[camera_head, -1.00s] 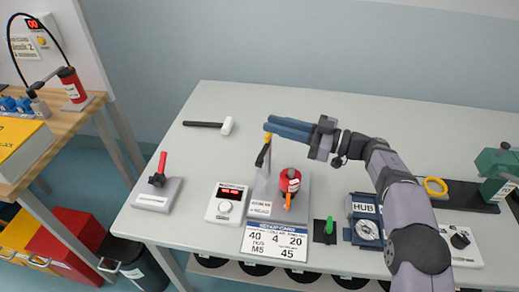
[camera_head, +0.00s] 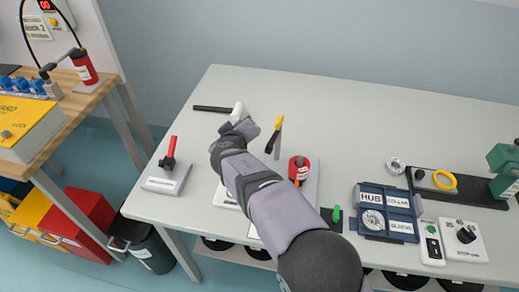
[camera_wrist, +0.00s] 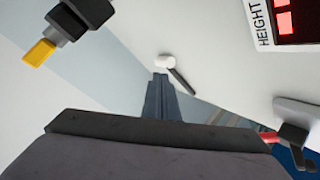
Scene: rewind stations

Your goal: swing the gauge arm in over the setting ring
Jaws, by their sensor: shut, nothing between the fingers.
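The gauge arm (camera_head: 273,140), dark with a yellow end, stands tilted up at the station behind and left of a red round piece (camera_head: 298,163). I cannot tell the setting ring apart; my arm covers part of the station. In the wrist view the gauge arm's dark block and yellow end (camera_wrist: 40,52) are at upper left, apart from my fingers. My gripper (camera_wrist: 160,78) is shut and empty, its blue fingers left of the gauge arm in the head view, where they are hidden behind my own arm.
A white-headed mallet (camera_head: 238,113) lies at the back left. A red-handled stand (camera_head: 166,178) is at the left. My arm mostly covers the height display, seen in the wrist view (camera_wrist: 285,22). A blue hub tray (camera_head: 388,205) is to the right. The table's back middle is clear.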

